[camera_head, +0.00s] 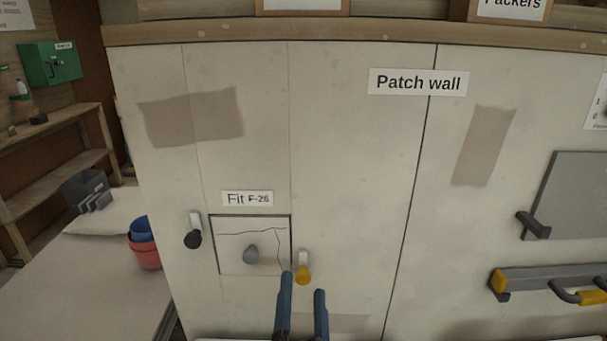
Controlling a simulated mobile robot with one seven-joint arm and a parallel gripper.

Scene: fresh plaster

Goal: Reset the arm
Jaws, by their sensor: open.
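My gripper (302,300) shows at the bottom centre, its two blue fingers pointing up and apart, with nothing between them. It is in front of the patch wall (345,150), a pale panel with a "Patch wall" label. The rest of my arm is out of view.
A grey plate (575,195) in black brackets and a grey bar with yellow ends (550,279) are on the wall at right. At left, a table (95,275) holds red and blue tubs (144,250). Wooden shelves (60,150) and a green box (52,64) stand beyond.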

